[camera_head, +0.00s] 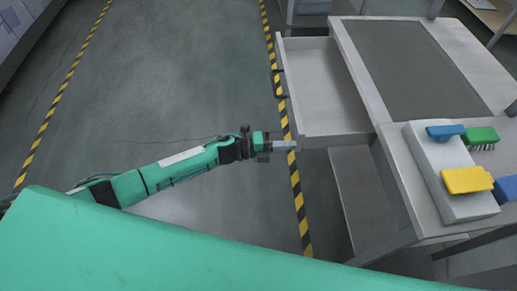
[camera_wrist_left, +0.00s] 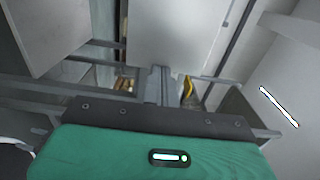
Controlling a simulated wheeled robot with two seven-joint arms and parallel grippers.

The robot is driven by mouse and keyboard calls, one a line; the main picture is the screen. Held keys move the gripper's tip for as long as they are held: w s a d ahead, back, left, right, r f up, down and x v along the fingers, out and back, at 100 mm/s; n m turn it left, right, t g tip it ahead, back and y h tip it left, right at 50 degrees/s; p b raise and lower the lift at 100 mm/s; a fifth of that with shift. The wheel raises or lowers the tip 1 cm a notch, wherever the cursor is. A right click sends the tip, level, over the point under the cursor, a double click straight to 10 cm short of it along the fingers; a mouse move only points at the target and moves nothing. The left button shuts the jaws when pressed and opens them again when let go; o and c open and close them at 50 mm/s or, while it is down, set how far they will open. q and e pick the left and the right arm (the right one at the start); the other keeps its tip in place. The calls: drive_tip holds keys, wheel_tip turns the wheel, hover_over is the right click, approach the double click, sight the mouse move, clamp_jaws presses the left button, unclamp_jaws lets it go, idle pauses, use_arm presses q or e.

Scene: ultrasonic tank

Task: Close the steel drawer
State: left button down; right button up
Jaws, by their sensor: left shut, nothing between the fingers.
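The steel drawer (camera_head: 325,92) is pulled out to the left from under the steel table in the head view. Its inside is empty, and dark handle parts (camera_head: 279,82) sit on its front face. My left gripper (camera_head: 292,146) is shut and empty, pointing right near the drawer's near front corner. I cannot tell whether it touches the drawer. In the left wrist view the left gripper (camera_wrist_left: 159,85) shows narrow shut fingers in front of grey panels. My right gripper is not in view.
A lower shelf (camera_head: 365,190) lies below. The floor left of the drawer is clear, with striped tape (camera_head: 266,30).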

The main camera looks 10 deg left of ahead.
use_arm(q)
drive_tip(key=b, duration=0.3)
approach(361, 139)
drive_tip(key=b+x, duration=0.1)
drive_tip(key=x, duration=0.1)
drive_tip(key=b+x, duration=0.1)
drive_tip(key=x, duration=0.2)
drive_tip(key=b+x, duration=0.1)
drive_tip(key=x, duration=0.2)
drive_tip(key=shift+s+d+r, duration=0.1)
drive_tip(key=shift+s+d, duration=0.15)
drive_tip(key=shift+s, duration=0.05)
drive_tip(key=shift+w+d+r, duration=0.1)
drive_tip(key=shift+w+d, duration=0.05)
drive_tip(key=shift+d, duration=0.3)
drive_tip(key=shift+r+b, duration=0.2)
drive_tip(key=shift+b, duration=0.1)
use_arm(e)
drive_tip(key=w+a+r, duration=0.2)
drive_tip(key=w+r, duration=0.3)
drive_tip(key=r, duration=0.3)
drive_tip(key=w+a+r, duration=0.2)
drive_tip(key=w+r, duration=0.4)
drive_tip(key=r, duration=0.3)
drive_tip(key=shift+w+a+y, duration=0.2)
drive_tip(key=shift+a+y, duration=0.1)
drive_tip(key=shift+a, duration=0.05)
